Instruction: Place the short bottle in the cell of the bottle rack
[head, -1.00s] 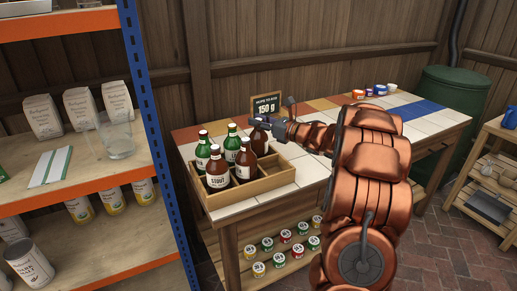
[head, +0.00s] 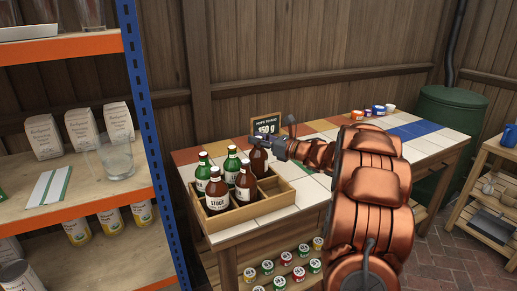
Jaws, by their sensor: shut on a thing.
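The short bottle (head: 259,161) is brown and stands upright at the back right of the wooden bottle rack (head: 256,215). My gripper (head: 264,143) reaches in from the right and is shut on the upper part of this bottle, hiding its neck and cap. The bottle's lower end is at or just above a back cell of the rack; I cannot tell whether it rests on the cell floor. Two green bottles (head: 231,164) and two brown bottles (head: 217,192) with pale labels stand in the rack's left and middle cells. Front right cells look empty.
The rack stands on the left end of a tiled table (head: 325,187). A small dark sign (head: 267,127) stands close behind the held bottle. Small cups (head: 378,110) sit at the far back. A blue-orange shelf (head: 140,110) rises left of the table. Tiles right of the rack are clear.

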